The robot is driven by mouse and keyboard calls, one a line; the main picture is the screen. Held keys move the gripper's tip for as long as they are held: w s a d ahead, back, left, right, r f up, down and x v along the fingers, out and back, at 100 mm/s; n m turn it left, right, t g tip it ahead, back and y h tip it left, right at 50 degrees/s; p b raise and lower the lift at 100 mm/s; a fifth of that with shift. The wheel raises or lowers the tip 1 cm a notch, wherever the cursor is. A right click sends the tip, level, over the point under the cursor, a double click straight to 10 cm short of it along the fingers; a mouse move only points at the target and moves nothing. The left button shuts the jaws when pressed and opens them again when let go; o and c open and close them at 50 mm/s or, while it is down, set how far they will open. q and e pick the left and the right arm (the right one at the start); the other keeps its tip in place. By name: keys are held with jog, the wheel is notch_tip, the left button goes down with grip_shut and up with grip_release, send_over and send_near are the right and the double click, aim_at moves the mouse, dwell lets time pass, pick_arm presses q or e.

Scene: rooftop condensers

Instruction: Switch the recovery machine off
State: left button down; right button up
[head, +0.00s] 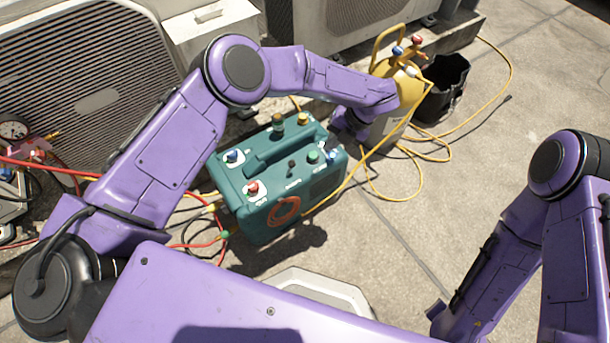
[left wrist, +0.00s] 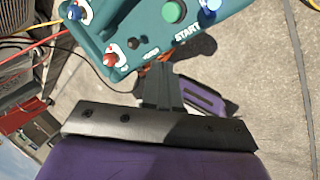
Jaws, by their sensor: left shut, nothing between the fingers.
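The teal recovery machine (head: 262,212) stands on the roof floor in the middle of the head view. Its top has a black toggle (head: 292,165), a green button (head: 312,157), a red knob (head: 253,188) and blue knobs. In the left wrist view, the machine's panel (left wrist: 145,20) fills the top, with the green button (left wrist: 173,10) near the word START. My left gripper (head: 343,130) is beside the machine's far right end, partly hidden by its own arm. In the left wrist view its fingers (left wrist: 160,85) are shut and empty. My right gripper is out of view.
A yellow cylinder (head: 392,118) with red and blue valves stands behind my left wrist, next to a black bucket (head: 446,85). Condenser units line the back. Yellow and red hoses run beside the machine. Open floor (head: 510,130) lies to the right.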

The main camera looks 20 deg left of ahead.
aim_at(290, 168)
pick_arm(q)
jog(key=shift+n+g+h, duration=0.3)
jog(key=shift+n, duration=0.1)
jog(key=x, duration=0.3)
jog(key=b+x, duration=0.1)
jog(key=x, duration=0.2)
jog(key=d+b+x, duration=0.1)
jog(key=x, duration=0.2)
jog(key=shift+a+f, duration=0.1)
jog(key=shift+f, duration=0.15)
jog(key=a, duration=0.2)
jog(key=s+a, duration=0.1)
jog(key=shift+a+r, duration=0.15)
jog(key=shift+r, duration=0.15)
jog(key=shift+s+a, duration=0.1)
jog(key=shift+a, duration=0.2)
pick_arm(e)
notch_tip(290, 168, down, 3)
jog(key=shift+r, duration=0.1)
